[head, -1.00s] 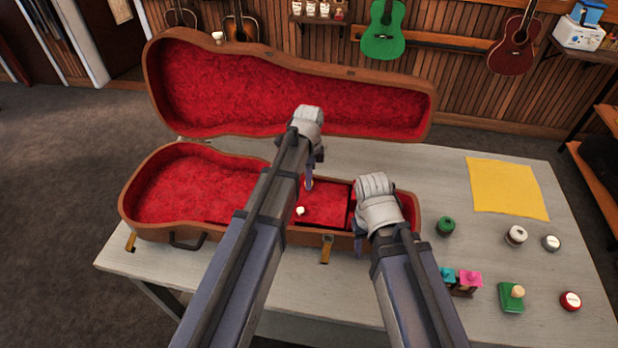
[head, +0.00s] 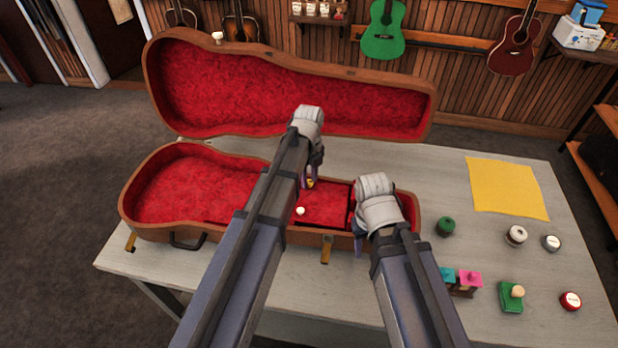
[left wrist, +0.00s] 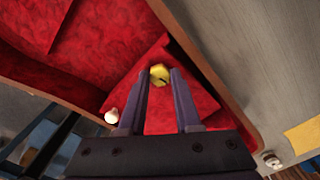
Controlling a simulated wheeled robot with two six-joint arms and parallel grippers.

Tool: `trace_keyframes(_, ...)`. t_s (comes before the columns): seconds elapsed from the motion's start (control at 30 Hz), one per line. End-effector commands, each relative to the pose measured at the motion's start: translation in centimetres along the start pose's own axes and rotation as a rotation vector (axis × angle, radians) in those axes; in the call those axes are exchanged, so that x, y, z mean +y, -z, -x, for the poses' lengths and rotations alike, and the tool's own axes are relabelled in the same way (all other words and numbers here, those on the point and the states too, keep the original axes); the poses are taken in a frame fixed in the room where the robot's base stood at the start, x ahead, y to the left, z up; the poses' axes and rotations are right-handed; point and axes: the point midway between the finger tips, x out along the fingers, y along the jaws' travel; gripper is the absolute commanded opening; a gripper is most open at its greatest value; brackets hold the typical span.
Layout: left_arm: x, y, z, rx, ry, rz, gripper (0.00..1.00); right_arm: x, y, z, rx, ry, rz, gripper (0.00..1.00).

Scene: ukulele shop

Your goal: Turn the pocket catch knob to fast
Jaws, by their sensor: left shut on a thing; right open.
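The yellow pocket catch knob (head: 310,183) is on the red pocket lid (head: 323,207) inside the open ukulele case (head: 190,236). In the left wrist view the knob (left wrist: 158,74) shows between the fingertips, with a short dark mark on it. My left gripper (head: 311,178) is shut on the knob from above; its wrist hides part of the case. A small white round pull (head: 300,211) is on the lid, and it also shows in the left wrist view (left wrist: 111,116). My right gripper (head: 359,246) is open and empty at the case's front right edge.
The case lid (head: 290,90) stands open behind. To the right on the table (head: 500,245) are a yellow cloth (head: 506,187), a green pot (head: 446,226), several small round tins and a green block stamp (head: 511,298).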

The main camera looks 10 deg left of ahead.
Motion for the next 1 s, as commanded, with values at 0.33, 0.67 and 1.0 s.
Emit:
trace_keyframes(0.33, 0.02, 0.01, -0.01, 0.0, 0.0, -0.088, 0.0, 0.0, 0.0, -0.01, 0.0, 0.0, 0.0, 0.5)
trace_keyframes(0.67, 0.01, 0.01, -0.01, 0.0, 0.0, -0.097, 0.0, 0.0, 0.0, -0.01, 0.0, 0.0, 0.0, 0.5)
trace_keyframes(1.0, 0.0, 0.01, 0.0, 0.0, 0.0, -0.096, 0.56, 0.0, 0.0, -0.01, 0.0, 0.0, 0.0, 0.5)
